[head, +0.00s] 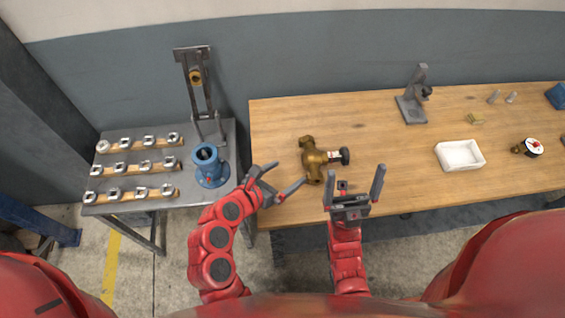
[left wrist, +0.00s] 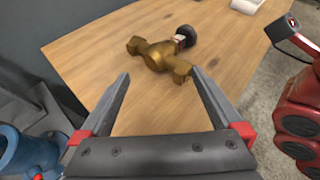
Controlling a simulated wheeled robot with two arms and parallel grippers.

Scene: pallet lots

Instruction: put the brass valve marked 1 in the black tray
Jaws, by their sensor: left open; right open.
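A brass valve (head: 313,160) with a dark round handwheel and a small white-and-red tag lies near the left end of the wooden table. I cannot read a number on the tag. The valve also shows in the left wrist view (left wrist: 158,56), just beyond my open fingers. My left gripper (head: 291,173) is open and empty, close to the valve on its near left side. My right gripper (head: 355,182) is open and empty at the table's front edge, near right of the valve. I see no black tray; a white tray (head: 441,152) stands to the right.
A grey table (head: 215,192) at left holds rows of metal fittings on wooden strips and a blue flanged part (head: 207,170). A grey stand (head: 412,105) is at the table's back. Another small brass piece (head: 518,149) lies far right. The wood between valve and white tray is clear.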

